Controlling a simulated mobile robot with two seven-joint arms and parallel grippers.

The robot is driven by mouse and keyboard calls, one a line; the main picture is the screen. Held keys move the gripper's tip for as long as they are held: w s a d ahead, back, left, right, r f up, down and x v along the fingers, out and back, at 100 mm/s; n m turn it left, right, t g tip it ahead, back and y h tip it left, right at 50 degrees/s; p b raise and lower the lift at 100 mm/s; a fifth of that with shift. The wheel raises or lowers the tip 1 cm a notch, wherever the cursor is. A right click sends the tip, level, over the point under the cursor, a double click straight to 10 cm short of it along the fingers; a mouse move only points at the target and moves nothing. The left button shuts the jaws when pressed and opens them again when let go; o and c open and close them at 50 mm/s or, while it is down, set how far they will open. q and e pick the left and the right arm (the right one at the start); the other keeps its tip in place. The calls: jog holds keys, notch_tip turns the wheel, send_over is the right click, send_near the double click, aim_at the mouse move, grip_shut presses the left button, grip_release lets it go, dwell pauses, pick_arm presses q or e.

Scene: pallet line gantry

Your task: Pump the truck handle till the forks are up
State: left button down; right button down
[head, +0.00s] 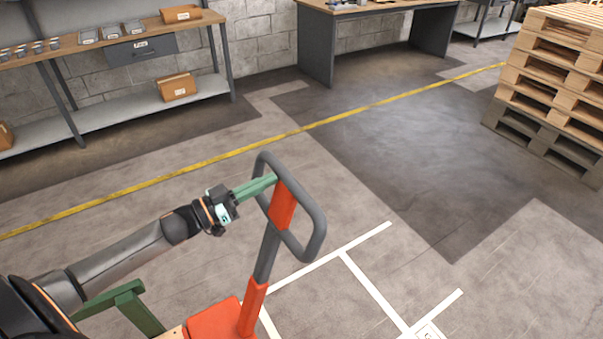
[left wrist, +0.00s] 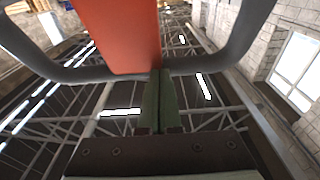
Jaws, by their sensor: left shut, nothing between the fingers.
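The truck handle (head: 318,232) is a grey loop with an orange middle piece, on a grey and orange shaft. It stands up, tilted, above the orange truck body (head: 213,318) at the bottom of the head view. My left gripper (head: 270,181) is shut and empty, its green fingers together at the left side of the loop, near the orange piece. The forks and my right gripper are not in view.
Wooden pallets (head: 555,75) are stacked at the right. A shelf bench (head: 150,101) with boxes stands at the back left, a desk (head: 316,45) at the back. A yellow line (head: 330,119) and white lines (head: 375,283) mark the floor. The floor beyond the handle is clear.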

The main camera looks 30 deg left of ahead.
aim_at(286, 170)
pick_arm(q)
jog(key=x, duration=0.5)
jog(key=shift+w+d+r, duration=0.1)
jog(key=shift+w+r, duration=0.1)
jog(key=shift+w, duration=0.1)
jog(key=shift+w+d+f, duration=0.5)
jog(key=shift+w+f, duration=0.2)
jog(key=shift+f, duration=0.2)
jog(key=shift+w+d+f, duration=0.5)
jog(key=shift+w+f, duration=0.15)
jog(key=shift+f, duration=0.25)
jog(key=w+d+f+g+y+b, duration=0.1)
jog(key=w+d+f, duration=0.2)
jog(key=w, duration=0.4)
jog(key=shift+d+f+b, duration=0.15)
jog(key=shift+d+b, duration=0.15)
jog(key=shift+d, duration=0.05)
